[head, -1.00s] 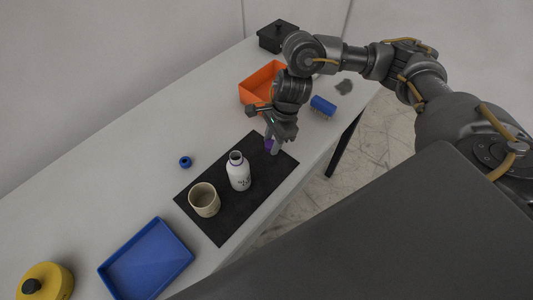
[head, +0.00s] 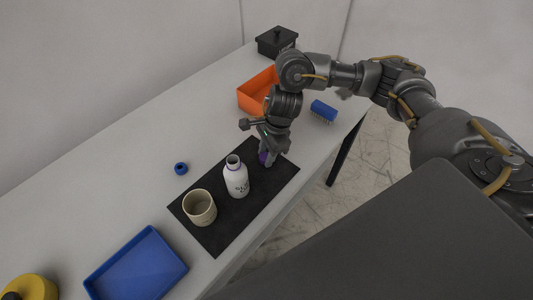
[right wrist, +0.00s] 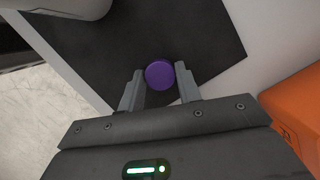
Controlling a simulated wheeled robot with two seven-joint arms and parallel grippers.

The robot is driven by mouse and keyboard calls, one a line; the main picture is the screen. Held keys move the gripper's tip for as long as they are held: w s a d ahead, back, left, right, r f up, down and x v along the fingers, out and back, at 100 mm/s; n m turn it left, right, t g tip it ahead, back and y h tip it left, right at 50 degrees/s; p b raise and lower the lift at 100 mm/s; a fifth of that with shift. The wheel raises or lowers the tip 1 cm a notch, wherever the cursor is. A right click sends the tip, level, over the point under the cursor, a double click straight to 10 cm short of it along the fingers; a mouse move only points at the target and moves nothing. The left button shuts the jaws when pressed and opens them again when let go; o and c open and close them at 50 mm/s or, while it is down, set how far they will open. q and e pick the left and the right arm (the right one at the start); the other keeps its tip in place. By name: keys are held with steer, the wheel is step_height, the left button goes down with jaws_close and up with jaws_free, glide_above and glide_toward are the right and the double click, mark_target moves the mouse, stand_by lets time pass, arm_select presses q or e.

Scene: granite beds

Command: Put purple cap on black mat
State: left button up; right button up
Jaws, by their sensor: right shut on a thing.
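The purple cap (right wrist: 160,75) is round and sits between the two fingertips of my right gripper (right wrist: 160,87) in the right wrist view. The right gripper is shut on it. In the head view the cap (head: 263,157) is partly hidden by the right gripper (head: 267,158). The black mat (head: 225,235) lies on the table, and the cap is over its far right end. I cannot tell whether the cap touches the mat. A white bottle (head: 236,181) and a beige cup (head: 199,208) stand upright on the mat. My left gripper is not in view.
A blue ring-shaped item (head: 181,168) lies left of the mat. A blue tray (head: 138,262) and a yellow item (head: 28,288) are at the near left. An orange bin (head: 256,91), a blue brush (head: 323,109) and a black lidded box (head: 276,40) are farther back.

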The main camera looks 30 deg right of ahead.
steer(key=o, duration=1.1)
steer(key=shift+f, duration=0.2)
steer(key=shift+r, duration=0.1)
steer(key=shift+r+p, duration=0.25)
steer(key=shift+p, duration=0.15)
steer(key=b+v, duration=0.1)
steer(key=v, duration=1)
steer(key=shift+d+r+b, duration=0.15)
steer(key=shift+r+b, duration=0.15)
steer(key=shift+r, duration=0.05)
